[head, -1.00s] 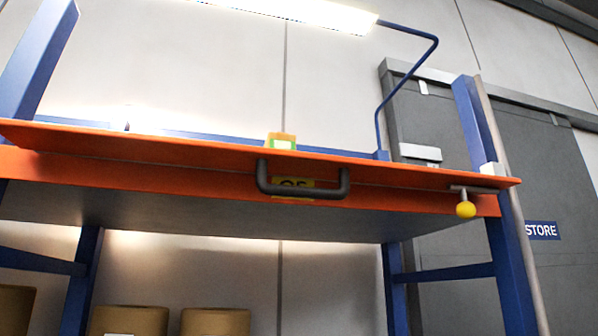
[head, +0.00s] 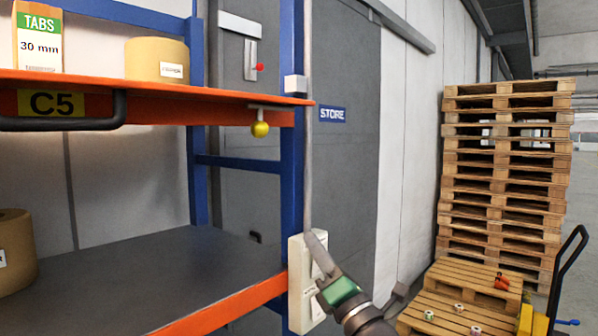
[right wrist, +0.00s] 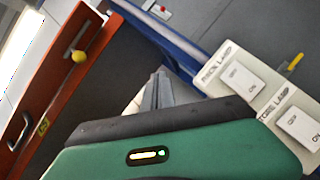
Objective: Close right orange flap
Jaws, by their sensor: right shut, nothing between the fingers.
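An orange flap (head: 220,90) sticks out along the front of the upper shelf, above an orange beam, at upper left in the head view. A dark handle (head: 100,122), a yellow C5 label (head: 57,103) and a yellow knob (head: 260,129) are along this front. In the right wrist view, the orange front (right wrist: 60,85) and its knob (right wrist: 80,56) are at left. My right gripper (head: 314,243) is shut and empty, low and right of the knob, in front of a white switch box (head: 301,285). Its fingers (right wrist: 157,90) show in the wrist view. My left gripper is out of view.
The switch box carries two lamp rockers (right wrist: 241,79) close to the right gripper. A blue post (head: 291,180) and a lower orange shelf edge (head: 225,305) stand nearby. Rolls (head: 157,59) sit on the shelves. Stacked pallets (head: 500,170) and a pallet truck (head: 567,280) are at right.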

